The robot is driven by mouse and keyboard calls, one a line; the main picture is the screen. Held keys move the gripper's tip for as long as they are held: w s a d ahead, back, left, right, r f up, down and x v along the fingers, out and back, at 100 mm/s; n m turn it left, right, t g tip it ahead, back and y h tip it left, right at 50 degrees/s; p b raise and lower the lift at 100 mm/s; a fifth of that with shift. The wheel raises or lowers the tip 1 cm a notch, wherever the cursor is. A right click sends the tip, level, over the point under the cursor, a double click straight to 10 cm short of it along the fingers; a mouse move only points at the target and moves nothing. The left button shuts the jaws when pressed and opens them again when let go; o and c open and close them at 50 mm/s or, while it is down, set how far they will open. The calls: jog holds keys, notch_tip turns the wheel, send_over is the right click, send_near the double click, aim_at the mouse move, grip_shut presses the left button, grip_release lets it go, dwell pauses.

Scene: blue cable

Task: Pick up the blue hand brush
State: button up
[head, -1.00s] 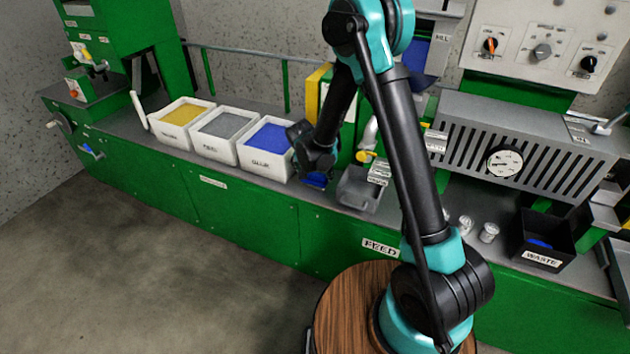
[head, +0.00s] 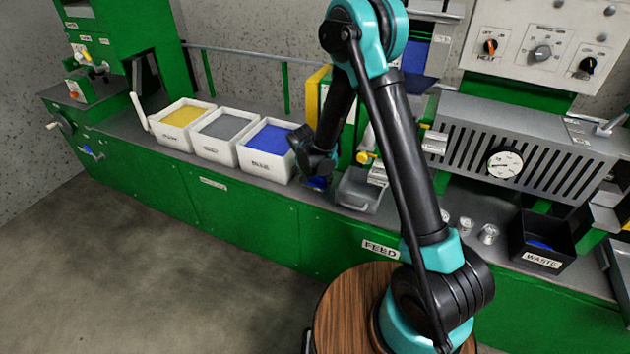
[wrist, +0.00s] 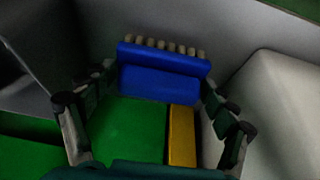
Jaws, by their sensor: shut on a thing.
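The blue hand brush (wrist: 160,72) lies across the middle of the wrist view, with a row of pale bristles along its far edge. My gripper (wrist: 158,84) has one finger at each end of the brush and is shut on it. In the head view my gripper (head: 314,164) is low over the bench, between the blue-filled bin and a grey scoop-like tray. A small blue part of the brush (head: 317,183) shows just below it; the rest is hidden behind the gripper.
White bins with yellow, grey and blue (head: 268,138) contents stand left of my gripper. The grey tray (head: 358,190) is close on its right. A black waste box (head: 540,258) and small clear cups (head: 488,233) are further right. A control panel (head: 540,50) hangs above.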

notch_tip(320, 180, up, 20)
dwell(0.6)
jog(key=o, duration=0.5)
jog(key=c, duration=0.3)
